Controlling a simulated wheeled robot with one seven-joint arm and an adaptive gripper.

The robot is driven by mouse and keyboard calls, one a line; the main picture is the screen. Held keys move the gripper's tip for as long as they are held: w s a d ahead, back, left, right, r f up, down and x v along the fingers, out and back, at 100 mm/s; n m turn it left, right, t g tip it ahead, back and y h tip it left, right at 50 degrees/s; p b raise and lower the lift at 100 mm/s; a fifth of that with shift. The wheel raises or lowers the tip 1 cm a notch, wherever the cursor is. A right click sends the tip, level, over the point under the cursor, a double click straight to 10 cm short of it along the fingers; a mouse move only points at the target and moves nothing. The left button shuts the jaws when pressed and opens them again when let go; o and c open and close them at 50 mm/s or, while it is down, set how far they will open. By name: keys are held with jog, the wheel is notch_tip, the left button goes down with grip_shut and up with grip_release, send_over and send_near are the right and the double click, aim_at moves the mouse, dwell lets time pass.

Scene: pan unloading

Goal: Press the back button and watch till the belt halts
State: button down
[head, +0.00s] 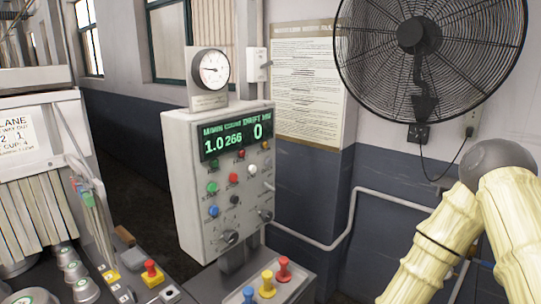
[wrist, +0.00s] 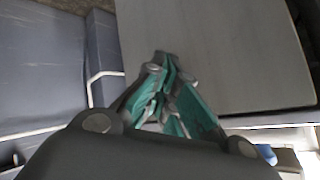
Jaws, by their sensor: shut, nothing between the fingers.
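Three mushroom buttons stand in a row on a grey ledge at the bottom of the head view: blue (head: 249,294) in front, yellow (head: 267,284) in the middle, red (head: 284,268) at the back. My gripper (wrist: 162,62) shows in the wrist view with green fingers shut and empty, in front of a plain grey surface (wrist: 215,45). A blue knob (wrist: 266,153) shows at its lower right, apart from the fingers. My gripper is out of the head view. I cannot make out a belt in either view.
A grey control box (head: 180,190) has a green-lit display (head: 237,134) and several small buttons. A gauge (head: 210,70) tops it. A red button on a yellow base (head: 151,273) stands left of it. A wall fan (head: 430,50) hangs above my arm at right.

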aim_at(269, 162)
jog(key=w+r+m+t+p, duration=0.1)
jog(key=w+r, duration=0.4)
jog(key=r, duration=1)
jog(key=w+a+r+m+t+p, duration=0.1)
jog(key=w+r+t+p, duration=0.2)
jog(key=r, duration=1.1)
jog(key=w+r+m+t+h+p, duration=0.1)
jog(key=w+r+t, duration=0.5)
jog(key=r, duration=0.9)
jog(key=w+m+p, duration=0.1)
jog(key=w, duration=0.2)
jog(key=shift+w+a+r+p, duration=0.15)
jog(key=shift+a+r+p, duration=0.15)
jog(key=shift+a+r, duration=0.1)
jog(key=shift+a, duration=0.15)
jog(key=w+a, duration=0.5)
jog(key=a, duration=0.2)
jog(key=shift+w+a+f, duration=0.1)
jog(key=shift+w, duration=0.1)
jog(key=shift+w+a, duration=0.1)
jog(key=shift+a, duration=0.1)
